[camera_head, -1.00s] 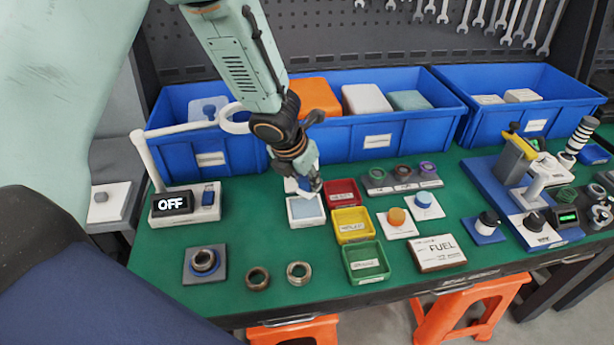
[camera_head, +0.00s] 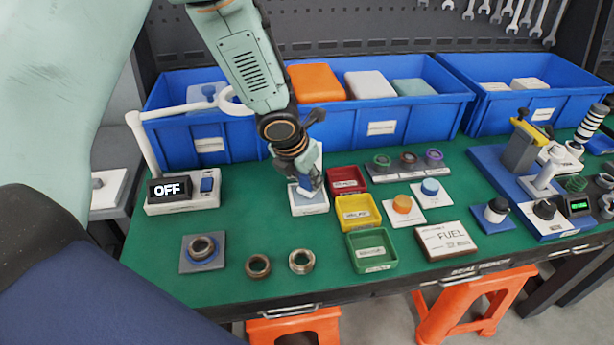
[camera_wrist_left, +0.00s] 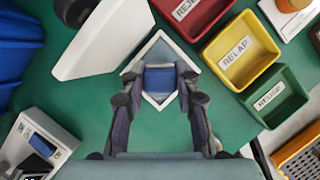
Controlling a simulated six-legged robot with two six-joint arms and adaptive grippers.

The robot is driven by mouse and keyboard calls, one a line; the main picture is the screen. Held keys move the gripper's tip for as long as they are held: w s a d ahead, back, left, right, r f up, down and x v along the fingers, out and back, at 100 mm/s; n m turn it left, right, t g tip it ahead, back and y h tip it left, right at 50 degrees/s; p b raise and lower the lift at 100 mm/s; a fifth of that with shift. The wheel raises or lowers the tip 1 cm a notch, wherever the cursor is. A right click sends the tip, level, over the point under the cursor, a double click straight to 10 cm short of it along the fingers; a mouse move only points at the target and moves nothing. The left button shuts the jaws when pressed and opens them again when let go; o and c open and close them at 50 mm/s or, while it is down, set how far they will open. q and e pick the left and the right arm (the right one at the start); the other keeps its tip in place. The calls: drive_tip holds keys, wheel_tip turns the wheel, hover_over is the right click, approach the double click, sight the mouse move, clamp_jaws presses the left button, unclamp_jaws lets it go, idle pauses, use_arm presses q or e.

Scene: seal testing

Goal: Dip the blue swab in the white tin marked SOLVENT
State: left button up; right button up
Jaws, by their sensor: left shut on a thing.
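The white square tin (camera_head: 309,208) stands on the green bench, left of the coloured trays. Its marking cannot be read. In the left wrist view the tin's pale rim (camera_wrist_left: 158,104) shows as a diamond below my fingers. My left gripper (camera_head: 311,188) points down at the tin. In the wrist view my left gripper (camera_wrist_left: 159,80) is shut on the blue swab (camera_wrist_left: 160,78), which lies over the tin's opening. The swab's lower end is hidden, so I cannot tell whether it touches the inside. My right gripper is not in view.
Red (camera_head: 347,181), yellow (camera_head: 357,212) and green (camera_head: 372,250) trays stand close to the right of the tin. A white upright piece (camera_head: 317,160) stands behind it. An OFF switch box (camera_head: 182,193) is at left. Metal rings (camera_head: 258,266) lie in front.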

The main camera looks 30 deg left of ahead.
use_arm(q)
drive_tip(key=shift+d, duration=0.1)
drive_tip(key=shift+w+f, duration=0.1)
drive_tip(key=shift+f, duration=0.05)
drive_tip(key=shift+f, duration=0.1)
idle(0.3)
drive_tip(key=shift+f+b, duration=0.2)
drive_tip(key=shift+b, duration=0.2)
drive_tip(key=shift+f, duration=0.2)
idle(0.9)
drive_tip(key=shift+r, duration=0.1)
drive_tip(key=shift+r+p, duration=0.85)
drive_tip(key=shift+r, duration=0.05)
wheel_tip(320, 180, up, 5)
drive_tip(key=p, duration=0.5)
drive_tip(key=shift+r, duration=0.15)
